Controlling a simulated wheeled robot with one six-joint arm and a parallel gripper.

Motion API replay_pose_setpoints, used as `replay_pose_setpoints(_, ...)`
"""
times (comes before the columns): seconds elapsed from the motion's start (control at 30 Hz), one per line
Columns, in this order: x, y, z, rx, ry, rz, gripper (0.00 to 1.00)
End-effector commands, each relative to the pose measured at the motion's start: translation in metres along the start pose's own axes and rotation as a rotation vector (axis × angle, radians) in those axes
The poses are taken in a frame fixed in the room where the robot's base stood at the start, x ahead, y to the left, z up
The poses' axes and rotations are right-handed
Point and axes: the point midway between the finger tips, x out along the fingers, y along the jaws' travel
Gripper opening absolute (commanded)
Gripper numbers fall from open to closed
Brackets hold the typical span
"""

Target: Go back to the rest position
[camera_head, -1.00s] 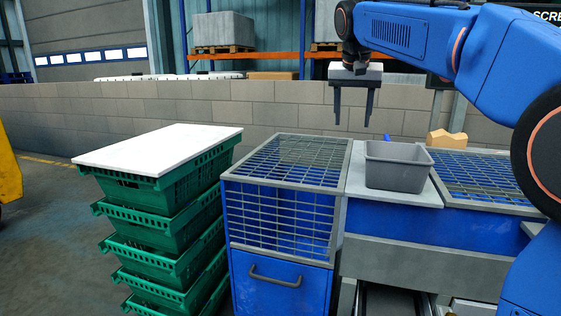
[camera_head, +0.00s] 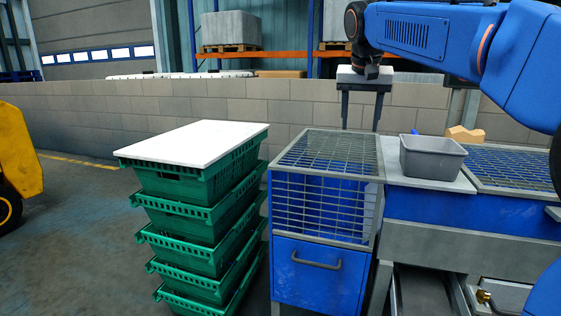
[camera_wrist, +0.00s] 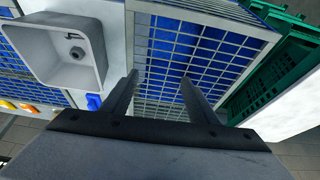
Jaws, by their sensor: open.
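My gripper (camera_head: 361,112) is open and empty, pointing down in the air above the wire-mesh cage. In the wrist view its two fingers (camera_wrist: 158,98) stand apart with mesh showing between them. My blue arm reaches in from the right in the head view.
A grey bin (camera_head: 431,158) stands on the worktop right of the wire-mesh cage (camera_head: 328,207); a dark fitting lies inside it in the wrist view (camera_wrist: 50,60). A stack of green crates (camera_head: 180,220) with a white lid (camera_head: 195,143) stands left. A grey block wall (camera_head: 100,110) runs behind.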

Motion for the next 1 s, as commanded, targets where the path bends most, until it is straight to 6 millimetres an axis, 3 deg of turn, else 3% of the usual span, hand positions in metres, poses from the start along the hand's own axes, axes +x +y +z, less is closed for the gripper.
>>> replay_pose_setpoints(0.37,0.008,0.037,0.056,-0.049,-0.002,-0.019,0.54)
replay_pose_setpoints(0.67,0.034,0.087,0.152,-0.12,-0.002,-0.049,0.54)
replay_pose_setpoints(1.0,0.086,0.134,0.276,-0.193,0.006,-0.082,0.54)
